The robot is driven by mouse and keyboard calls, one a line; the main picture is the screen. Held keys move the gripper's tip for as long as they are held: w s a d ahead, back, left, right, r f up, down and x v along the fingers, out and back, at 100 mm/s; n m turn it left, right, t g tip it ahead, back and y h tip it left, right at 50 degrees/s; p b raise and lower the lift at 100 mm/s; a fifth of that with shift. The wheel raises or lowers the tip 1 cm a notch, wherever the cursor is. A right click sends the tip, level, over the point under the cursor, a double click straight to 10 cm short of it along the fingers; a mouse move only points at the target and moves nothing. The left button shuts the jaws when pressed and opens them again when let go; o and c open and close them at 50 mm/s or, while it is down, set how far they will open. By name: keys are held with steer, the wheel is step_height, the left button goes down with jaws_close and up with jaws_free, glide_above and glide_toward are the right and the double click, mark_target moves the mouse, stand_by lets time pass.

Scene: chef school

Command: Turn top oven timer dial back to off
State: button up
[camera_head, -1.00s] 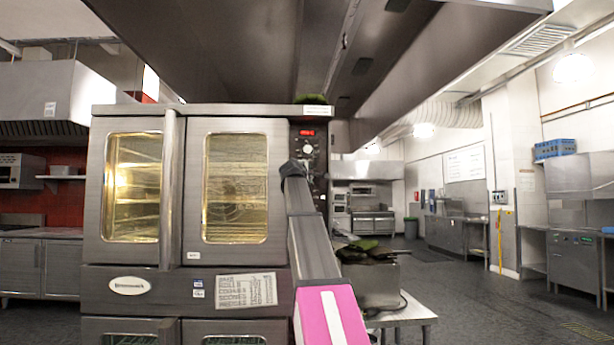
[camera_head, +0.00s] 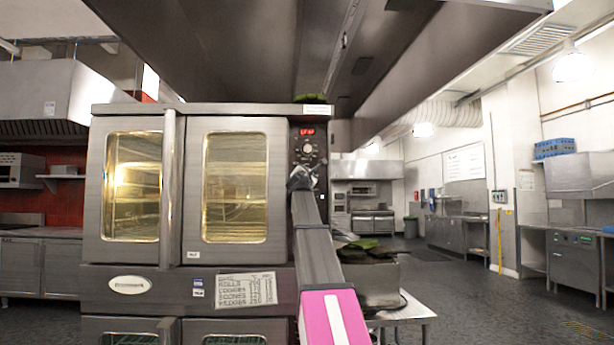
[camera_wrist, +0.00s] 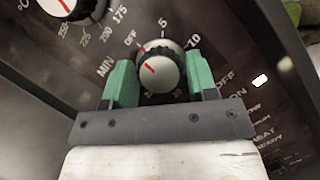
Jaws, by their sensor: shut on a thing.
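The top oven (camera_head: 182,200) fills the left and middle of the head view, with its dark control panel (camera_head: 308,150) on its right edge. In the wrist view the timer dial (camera_wrist: 160,68), a silver knob with a black skirt and a red pointer line, sits between the green fingertips of my gripper (camera_wrist: 155,80). The fingers are shut on the dial's sides. The marks OFF, 5 and 10 show around it; the red line points up and left, near OFF. In the head view my gripper (camera_head: 301,180) is at the panel, and my arm hides its lower part.
A temperature dial (camera_wrist: 72,8) with degree marks is at upper left in the wrist view. A red display (camera_head: 307,132) glows atop the panel. A metal table (camera_head: 405,312) with a metal container (camera_head: 370,282) stands right of the oven. Open floor lies further right.

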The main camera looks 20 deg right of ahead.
steer(key=shift+w+r+n+t, duration=0.2)
steer(key=shift+n+t, duration=0.1)
steer(key=shift+n, duration=0.6)
steer(key=o, duration=0.8)
steer(key=shift+d, duration=0.1)
steer(key=shift+f, duration=0.1)
steer(key=shift+s+f, duration=0.1)
steer(key=shift+s, duration=0.05)
steer(key=v, duration=1)
steer(key=shift+s, duration=0.4)
